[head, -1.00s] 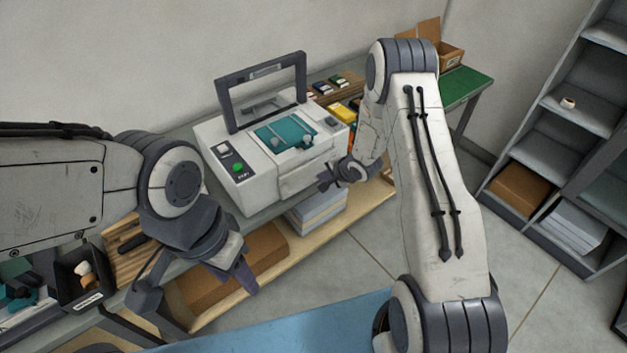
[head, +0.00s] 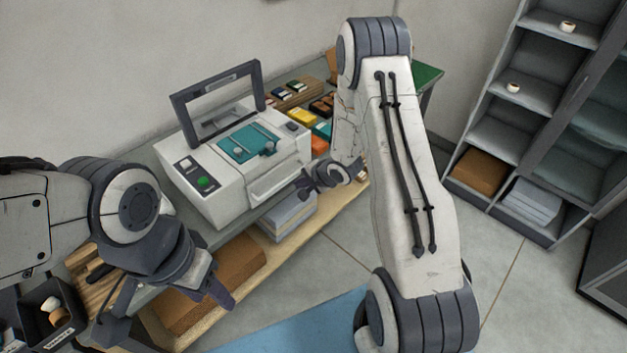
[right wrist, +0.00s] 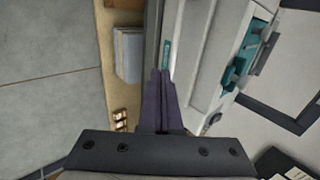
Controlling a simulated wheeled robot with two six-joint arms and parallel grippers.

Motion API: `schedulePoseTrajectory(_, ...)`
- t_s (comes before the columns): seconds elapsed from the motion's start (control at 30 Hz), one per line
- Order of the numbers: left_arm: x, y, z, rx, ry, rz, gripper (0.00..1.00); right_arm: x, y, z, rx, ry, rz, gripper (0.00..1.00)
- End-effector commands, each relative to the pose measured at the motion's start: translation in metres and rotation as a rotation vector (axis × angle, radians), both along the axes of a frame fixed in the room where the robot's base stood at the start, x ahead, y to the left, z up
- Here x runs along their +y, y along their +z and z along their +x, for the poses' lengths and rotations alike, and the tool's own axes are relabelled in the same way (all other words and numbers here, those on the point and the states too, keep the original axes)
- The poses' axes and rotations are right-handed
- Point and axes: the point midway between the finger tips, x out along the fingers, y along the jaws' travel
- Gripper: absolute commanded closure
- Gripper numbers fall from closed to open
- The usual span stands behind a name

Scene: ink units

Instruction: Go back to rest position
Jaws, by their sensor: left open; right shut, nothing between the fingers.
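My left gripper (head: 166,309) hangs at the lower left in the head view, its fingers spread apart and empty. It is in front of the bench's lower shelf. My right gripper (head: 308,186) is beside the front right of the white machine, with its arm coming up from the lower right. In the right wrist view the right gripper's fingers (right wrist: 160,78) are together with nothing between them. The machine (head: 225,195) has its dark frame lid (head: 217,97) raised and a teal plate (head: 247,142) on top. In the right wrist view the fingers point along the machine's front side.
The lower shelf holds a brown box (head: 238,262) and a grey stack (head: 287,216). A black bin (head: 52,312) sits at the lower left. A grey shelf unit (head: 497,131) stands at the right. Floor between bench and shelf unit is clear.

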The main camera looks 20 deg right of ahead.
Motion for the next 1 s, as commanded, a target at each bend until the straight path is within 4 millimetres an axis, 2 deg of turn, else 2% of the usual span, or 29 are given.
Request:
schedulePoseTrajectory(0.1, 0.000, -0.007, 0.000, 0.000, 0.001, 0.000, 0.50, -0.014, 0.018, -0.017, -0.002, -0.013, -0.001, 1.00)
schedulePoseTrajectory(0.3, 0.000, -0.009, 0.000, 0.000, 0.002, 0.000, 0.50, -0.020, 0.039, -0.033, 0.001, -0.011, -0.001, 1.00)
schedulePoseTrajectory(0.67, 0.000, -0.011, 0.000, -0.001, 0.002, -0.001, 0.50, -0.015, 0.049, -0.037, -0.001, 0.019, -0.037, 1.00)
schedulePoseTrajectory(0.77, 0.000, -0.019, 0.000, -0.001, 0.002, -0.001, 0.50, 0.000, 0.058, -0.037, 0.000, 0.114, -0.164, 1.00)
schedulePoseTrajectory(0.87, 0.000, -0.030, 0.000, 0.000, 0.003, 0.000, 0.50, 0.029, 0.077, -0.047, 0.013, 0.284, -0.367, 1.00)
schedulePoseTrajectory(0.97, 0.000, -0.043, 0.000, 0.000, 0.003, 0.000, 0.50, 0.065, 0.098, -0.077, 0.047, 0.504, -0.561, 1.00)
schedulePoseTrajectory(1.0, 0.000, -0.047, 0.000, 0.000, 0.003, 0.000, 0.50, 0.080, 0.106, -0.094, 0.065, 0.600, -0.621, 1.00)
